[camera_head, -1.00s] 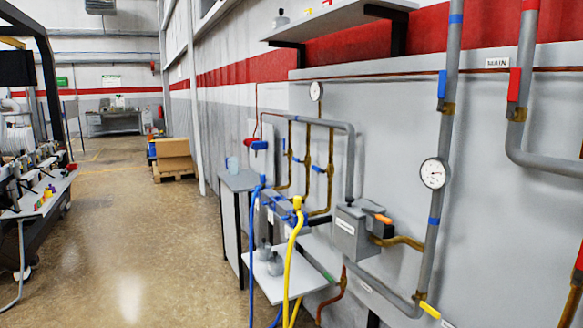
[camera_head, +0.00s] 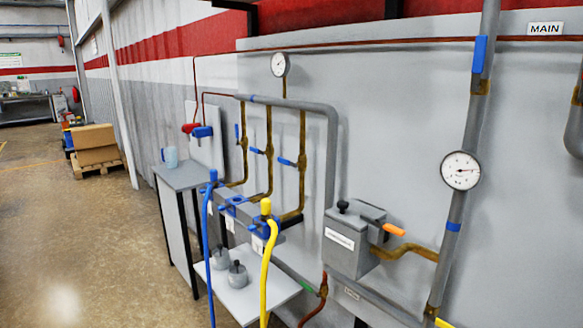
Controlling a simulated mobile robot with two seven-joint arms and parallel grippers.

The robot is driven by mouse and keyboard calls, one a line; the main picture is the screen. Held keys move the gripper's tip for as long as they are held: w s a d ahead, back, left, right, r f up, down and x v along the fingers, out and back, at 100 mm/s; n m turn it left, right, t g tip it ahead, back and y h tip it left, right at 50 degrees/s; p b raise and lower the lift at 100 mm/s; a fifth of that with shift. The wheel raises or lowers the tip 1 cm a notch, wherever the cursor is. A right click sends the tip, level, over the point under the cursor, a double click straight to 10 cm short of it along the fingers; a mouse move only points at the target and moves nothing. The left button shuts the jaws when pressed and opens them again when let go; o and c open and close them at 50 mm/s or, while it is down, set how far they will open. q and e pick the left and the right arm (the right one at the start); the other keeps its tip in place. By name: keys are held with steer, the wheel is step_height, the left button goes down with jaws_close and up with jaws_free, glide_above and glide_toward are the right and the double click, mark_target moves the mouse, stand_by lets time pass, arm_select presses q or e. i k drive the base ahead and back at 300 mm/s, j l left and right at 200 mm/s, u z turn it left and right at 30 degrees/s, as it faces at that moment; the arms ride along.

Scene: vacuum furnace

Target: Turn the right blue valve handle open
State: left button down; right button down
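Several blue valve handles show on the wall piping. Three sit on thin brass pipes below the grey manifold: a left handle (camera_head: 238,133), a middle handle (camera_head: 257,151) and a right handle (camera_head: 286,162). The left one stands about upright, along its pipe. The middle and right ones stick out leftward, across their pipes. Another blue handle (camera_head: 480,55) stands upright along the thick grey pipe at the right, above a large gauge (camera_head: 460,170). Neither of my grippers is in view.
A grey box with an orange handle (camera_head: 393,230) juts out from the wall. Yellow (camera_head: 265,280) and blue (camera_head: 206,250) hoses hang in front of the piping. A side table (camera_head: 184,176) holds a mug. A low white shelf (camera_head: 250,298) carries weights. Floor at left is clear.

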mark_target(282, 160)
steer(key=i+j, duration=0.55)
steer(key=j, duration=0.3)
steer(key=i+j, duration=0.1)
steer(key=j, duration=0.3)
steer(key=i+j, duration=0.1)
steer(key=j, duration=0.3)
steer(key=i+j, duration=0.1)
steer(key=j, duration=0.3)
steer(key=i+j+u, duration=0.1)
steer(key=j, duration=0.35)
steer(key=i+j, duration=0.1)
steer(key=j, duration=0.3)
steer(key=i+j, duration=0.15)
steer(key=j, duration=0.2)
